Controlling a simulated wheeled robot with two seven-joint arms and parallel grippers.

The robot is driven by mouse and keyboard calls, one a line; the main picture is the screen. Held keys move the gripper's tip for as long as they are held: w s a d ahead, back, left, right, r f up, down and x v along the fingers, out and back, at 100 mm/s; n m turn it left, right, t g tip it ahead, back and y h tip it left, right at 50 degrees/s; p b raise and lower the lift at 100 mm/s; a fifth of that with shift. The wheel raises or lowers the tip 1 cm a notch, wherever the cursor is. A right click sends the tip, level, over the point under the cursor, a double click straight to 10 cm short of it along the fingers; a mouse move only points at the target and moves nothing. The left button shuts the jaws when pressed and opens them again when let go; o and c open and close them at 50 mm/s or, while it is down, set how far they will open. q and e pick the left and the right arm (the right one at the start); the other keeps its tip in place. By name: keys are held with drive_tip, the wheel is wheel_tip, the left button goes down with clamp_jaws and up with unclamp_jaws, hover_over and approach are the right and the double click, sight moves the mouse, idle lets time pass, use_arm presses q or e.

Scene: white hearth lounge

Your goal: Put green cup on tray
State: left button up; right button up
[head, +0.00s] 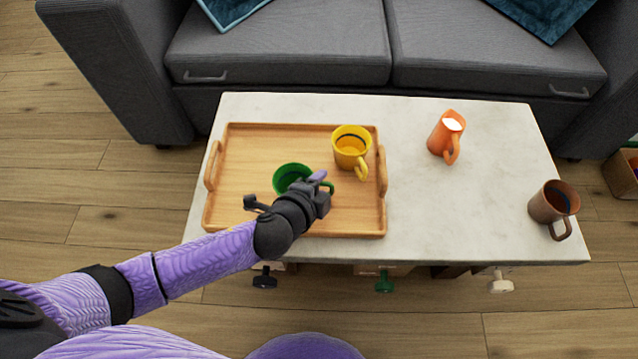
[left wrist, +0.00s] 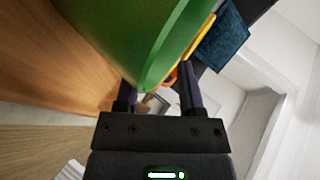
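The green cup (head: 290,177) is over the near middle of the wooden tray (head: 250,135), apparently standing upright on it. Its handle points right, and my arm partly hides its near side. My left gripper (head: 322,180) is beside the cup at its handle side. In the left wrist view the green cup (left wrist: 110,40) fills the upper left, very close. There the fingers of my left gripper (left wrist: 158,95) stand apart, with a gap and background showing between them. My right gripper is not in view.
A yellow cup (head: 349,147) stands at the tray's far right. An orange cup (head: 446,136) and a brown cup (head: 553,204) stand on the white table (head: 480,215). The table between the tray and the brown cup is clear. A grey sofa (head: 290,45) stands behind.

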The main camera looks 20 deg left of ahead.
use_arm(q)
drive_tip(key=shift+r, duration=0.2)
drive_tip(key=p+v, duration=0.7)
drive_tip(key=v, duration=0.5)
drive_tip(key=s+a+f+n+g+y, duration=0.1)
drive_tip(key=s+a+f+n+g, duration=0.3)
drive_tip(key=s+f, duration=0.5)
drive_tip(key=s+a+f+n+g+y, duration=0.15)
drive_tip(key=s+f+n+g, duration=0.25)
drive_tip(key=s+f+n, duration=0.5)
drive_tip(key=s+a+f+g, duration=0.2)
drive_tip(key=s+g, duration=0.1)
drive_tip(key=s, duration=0.8)
drive_tip(key=s+a+f+n+g, duration=0.1)
drive_tip(key=s+f+g, duration=0.2)
drive_tip(key=s, duration=0.8)
drive_tip(key=shift+s+a+n, duration=0.3)
drive_tip(key=shift+s+a, duration=0.05)
drive_tip(key=shift+a, duration=0.05)
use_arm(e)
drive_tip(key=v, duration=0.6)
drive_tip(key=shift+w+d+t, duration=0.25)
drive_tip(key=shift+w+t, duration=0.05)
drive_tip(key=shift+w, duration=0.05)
use_arm(q)
drive_tip(key=shift+w+y, duration=0.1)
drive_tip(key=shift+y, duration=0.15)
